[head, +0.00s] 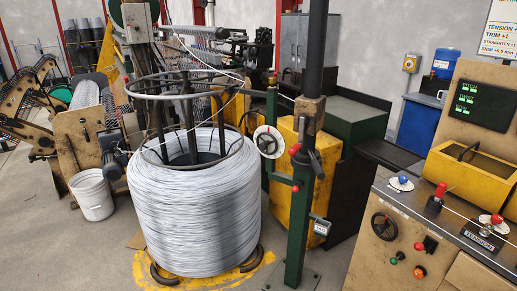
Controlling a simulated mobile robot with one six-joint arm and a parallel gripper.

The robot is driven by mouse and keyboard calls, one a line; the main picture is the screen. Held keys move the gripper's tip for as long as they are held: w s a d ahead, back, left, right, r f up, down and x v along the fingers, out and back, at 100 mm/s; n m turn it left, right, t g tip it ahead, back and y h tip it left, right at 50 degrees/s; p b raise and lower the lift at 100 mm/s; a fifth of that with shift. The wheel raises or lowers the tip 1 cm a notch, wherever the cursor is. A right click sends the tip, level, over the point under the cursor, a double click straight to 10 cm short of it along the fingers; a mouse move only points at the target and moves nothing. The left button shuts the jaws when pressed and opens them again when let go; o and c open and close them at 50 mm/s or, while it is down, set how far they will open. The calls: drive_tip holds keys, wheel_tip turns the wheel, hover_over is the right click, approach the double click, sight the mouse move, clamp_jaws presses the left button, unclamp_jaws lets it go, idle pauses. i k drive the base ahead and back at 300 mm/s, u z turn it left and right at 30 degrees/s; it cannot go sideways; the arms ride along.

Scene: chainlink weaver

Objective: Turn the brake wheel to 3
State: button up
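A pale round wheel (268,142) with a dark hub is mounted beside the green post (298,225), right of the big wire coil (195,215). It looks like the brake wheel. Any numbers on its face are too small to read, so its setting cannot be told. A red knob (294,149) sits just to its right. A black handwheel (384,227) is on the front of the control console at the right. My gripper is not in view.
The coil stands on a yellow floor plate (240,268) under a metal ring frame. A small grey box (320,225) hangs right of the post. A yellow cabinet (288,150) stands behind it. A white bucket (91,195) stands at left. Bare floor lies at front left.

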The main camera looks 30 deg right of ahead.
sight(263, 146)
drive_tip(key=u, duration=0.45)
drive_tip(key=i, duration=0.9)
drive_tip(key=u, duration=0.55)
